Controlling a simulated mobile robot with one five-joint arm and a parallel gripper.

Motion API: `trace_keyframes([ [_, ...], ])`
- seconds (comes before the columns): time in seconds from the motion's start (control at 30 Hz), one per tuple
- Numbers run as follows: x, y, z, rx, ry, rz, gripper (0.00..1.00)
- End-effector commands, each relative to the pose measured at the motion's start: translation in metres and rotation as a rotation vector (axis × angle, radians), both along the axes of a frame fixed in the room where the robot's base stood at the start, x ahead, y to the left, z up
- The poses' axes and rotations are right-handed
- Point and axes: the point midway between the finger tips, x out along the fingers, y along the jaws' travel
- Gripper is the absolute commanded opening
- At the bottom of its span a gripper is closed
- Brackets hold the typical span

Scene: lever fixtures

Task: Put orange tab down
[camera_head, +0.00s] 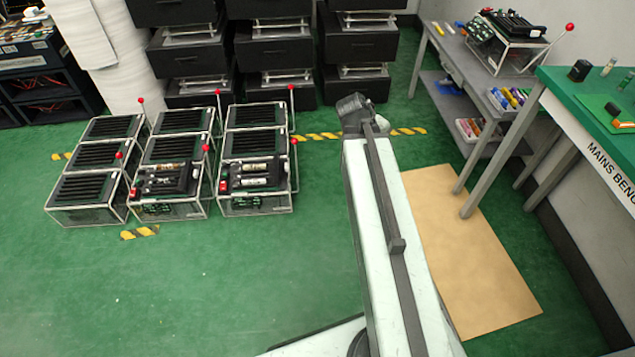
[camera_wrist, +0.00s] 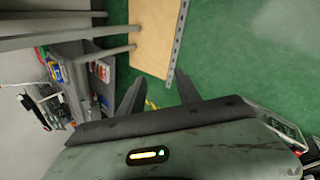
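I cannot make out an orange tab for certain. A small orange-and-dark piece (camera_head: 622,124) lies on the green bench top at the right edge of the head view. Several lever fixtures (camera_head: 170,209), dark slotted boxes in pale frames with red-ended levers, stand on the floor at left. Another fixture (camera_head: 514,57) with a red-balled lever stands on the grey table at upper right. My gripper (camera_head: 352,106) is at the far end of my arm, right of the floor fixtures. In the wrist view its two fingers (camera_wrist: 160,94) are apart with nothing between them.
The green-topped bench (camera_head: 560,82) and the grey table (camera_head: 455,55) line the right side. A tan mat (camera_head: 480,260) lies on the floor beside my arm. Black drawer stacks (camera_head: 275,52) stand at the back. Green floor at front left is clear.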

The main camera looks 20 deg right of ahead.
Motion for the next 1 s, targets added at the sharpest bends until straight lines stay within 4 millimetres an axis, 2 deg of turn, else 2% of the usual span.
trace_keyframes([
  [0.03, 0.008, 0.058, -0.012, 0.108, -0.034, -0.034, 0.40],
  [0.1, 0.011, 0.129, -0.024, 0.255, -0.055, -0.102, 0.40],
  [0.2, 0.005, 0.209, -0.032, 0.415, -0.045, -0.184, 0.40],
  [0.3, -0.003, 0.258, -0.034, 0.508, -0.021, -0.239, 0.40],
  [0.43, -0.007, 0.270, -0.035, 0.548, -0.008, -0.268, 0.40],
  [0.67, -0.007, 0.270, -0.034, 0.548, -0.008, -0.269, 0.40],
  [0.77, -0.007, 0.269, -0.025, 0.549, -0.009, -0.269, 0.40],
  [0.87, -0.007, 0.269, -0.001, 0.548, -0.009, -0.269, 0.40],
  [0.97, -0.007, 0.269, 0.038, 0.548, -0.009, -0.269, 0.40],
  [1.0, -0.007, 0.269, 0.057, 0.548, -0.009, -0.268, 0.40],
])
